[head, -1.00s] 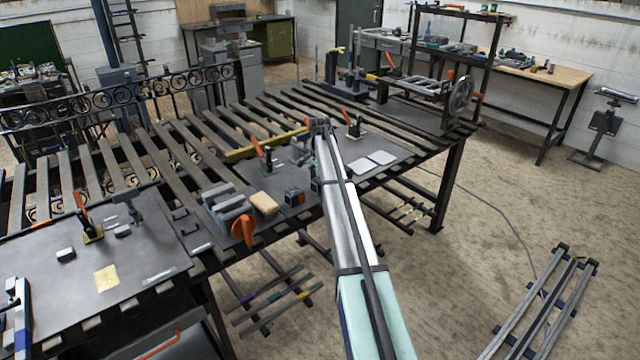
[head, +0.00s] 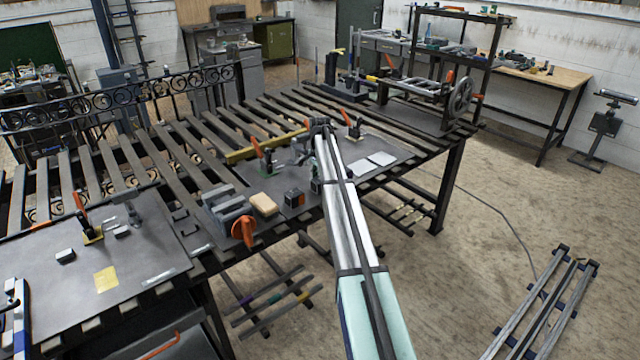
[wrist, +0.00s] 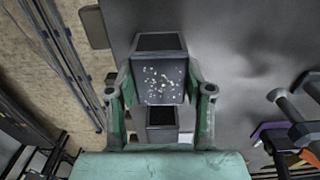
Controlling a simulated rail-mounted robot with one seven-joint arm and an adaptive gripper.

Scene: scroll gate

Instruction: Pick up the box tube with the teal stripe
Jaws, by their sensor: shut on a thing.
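In the wrist view my gripper (wrist: 159,86) has its green fingers closed on the two sides of a grey square-section piece (wrist: 159,78). A second dark square face (wrist: 162,117) shows below, between the fingers. In the head view my arm reaches over the front edge of the table, and the gripper is too small and hidden to make out. Thin tubes with purple, teal and yellow bands (head: 276,297) lie on a low rack under the table.
The slatted table (head: 215,150) carries orange-handled clamps (head: 262,150), a vise with an orange handle (head: 240,225) and a tan block (head: 264,204). Long rails (head: 545,305) lie on the floor at right. The floor between is mostly open.

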